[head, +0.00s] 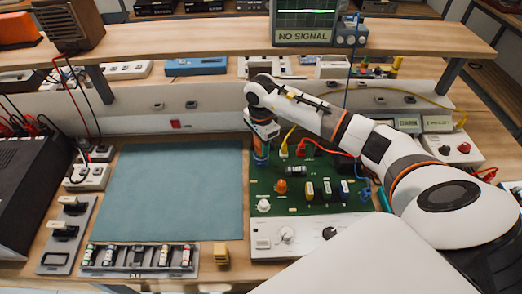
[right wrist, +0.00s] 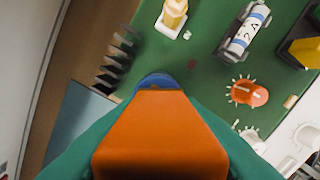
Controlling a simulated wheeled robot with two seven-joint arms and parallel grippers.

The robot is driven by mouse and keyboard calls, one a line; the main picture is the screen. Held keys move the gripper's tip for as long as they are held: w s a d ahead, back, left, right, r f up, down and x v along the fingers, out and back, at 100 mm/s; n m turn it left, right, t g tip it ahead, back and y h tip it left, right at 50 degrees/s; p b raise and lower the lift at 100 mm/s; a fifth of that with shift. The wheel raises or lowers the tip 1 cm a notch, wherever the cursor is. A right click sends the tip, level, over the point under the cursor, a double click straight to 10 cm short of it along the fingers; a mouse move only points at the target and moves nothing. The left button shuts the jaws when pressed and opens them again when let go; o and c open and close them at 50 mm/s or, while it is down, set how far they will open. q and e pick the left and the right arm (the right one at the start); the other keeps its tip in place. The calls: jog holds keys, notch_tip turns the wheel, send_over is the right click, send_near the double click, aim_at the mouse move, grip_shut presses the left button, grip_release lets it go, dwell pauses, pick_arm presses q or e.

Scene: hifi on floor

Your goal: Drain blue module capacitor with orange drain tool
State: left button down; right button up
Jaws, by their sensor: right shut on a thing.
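My right gripper (head: 262,134) is at the upper left corner of the green circuit board (head: 294,207), pointing down. In the right wrist view its teal fingers are shut on the orange drain tool (right wrist: 160,135). A blue rounded part (right wrist: 157,81) shows just past the tool's far end. In the head view a blue upright part (head: 261,154) shows below the gripper, at the board's left edge. I cannot tell whether the tool touches it or whether it is the capacitor, as the tool hides much of it. My left gripper is not in view.
A blue-green mat (head: 180,190) lies clear on the left. A shelf (head: 200,42) spans the back.

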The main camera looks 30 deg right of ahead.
jog(key=shift+w+r+p, duration=0.1)
jog(key=shift+r+p, duration=1.85)
jog(key=shift+r, duration=1.9)
